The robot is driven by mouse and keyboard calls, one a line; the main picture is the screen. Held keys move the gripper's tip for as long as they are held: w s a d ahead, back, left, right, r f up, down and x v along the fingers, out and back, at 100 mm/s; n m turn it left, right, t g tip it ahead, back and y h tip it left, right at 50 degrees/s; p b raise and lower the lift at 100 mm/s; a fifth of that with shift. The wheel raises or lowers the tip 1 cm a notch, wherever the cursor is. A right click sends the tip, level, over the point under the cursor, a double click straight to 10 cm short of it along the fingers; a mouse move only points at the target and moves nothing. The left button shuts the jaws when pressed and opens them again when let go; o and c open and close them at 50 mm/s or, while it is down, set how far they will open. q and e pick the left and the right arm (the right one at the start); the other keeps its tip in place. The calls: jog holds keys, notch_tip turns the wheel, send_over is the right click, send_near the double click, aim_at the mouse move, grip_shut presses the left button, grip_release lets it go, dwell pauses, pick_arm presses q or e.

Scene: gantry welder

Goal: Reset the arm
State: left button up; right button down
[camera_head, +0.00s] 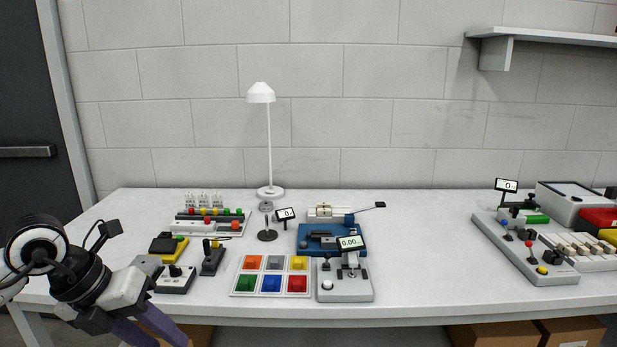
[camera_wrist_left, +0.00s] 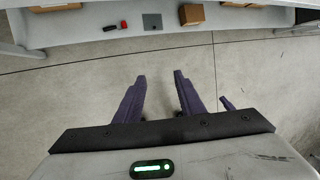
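My left gripper (camera_head: 150,335) is at the lower left in the head view, at the table's front edge, with its purple fingers pointing down. In the left wrist view the two fingers (camera_wrist_left: 160,78) stand apart with only bare floor between them, so it is open and empty. My right gripper is in neither view. Several small devices have levers or arms, among them a grey unit with a display (camera_head: 345,287), a blue unit (camera_head: 318,240) and a grey panel with sticks at right (camera_head: 520,250). I cannot tell which one the task's arm belongs to.
The white table (camera_head: 425,235) is clear between the middle devices and the right group. A tray of coloured blocks (camera_head: 233,285), a black-and-white lever box (camera_head: 175,280) and a white lamp (camera_head: 268,140) stand on it. A wall shelf (camera_head: 545,37) is at upper right. Cardboard boxes (camera_head: 495,336) lie below.

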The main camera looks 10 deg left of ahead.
pick_arm(q)
jog(key=s+d+r+n+t+h, duration=0.1)
jog(key=s+d+n+h, duration=0.1)
jog(key=d+h, duration=0.7)
jog(key=s+d+r+n+t+h, duration=0.15)
jog(key=d+h, duration=0.35)
jog(key=d, duration=0.7)
jog(key=w+a+f+n+t+y, duration=0.1)
jog(key=a+f+n+t+y, duration=0.4)
jog(key=f+n, duration=0.45)
jog(key=w+a+f+n+t+y, duration=0.1)
jog(key=a+f+n+t+y, duration=0.5)
jog(key=n, duration=0.7)
jog(key=s+d+f+n+g+y, duration=0.1)
jog(key=s+f+n+g+y, duration=0.1)
jog(key=s+f, duration=0.5)
jog(key=s+d+f+n+g+y, duration=0.1)
jog(key=s+f+n+g, duration=0.3)
jog(key=f, duration=0.8)
jog(key=s+g+y, duration=0.1)
jog(key=s+g, duration=0.1)
jog(key=s, duration=0.2)
jog(key=shift+s+d, duration=0.2)
jog(key=shift+d, duration=0.05)
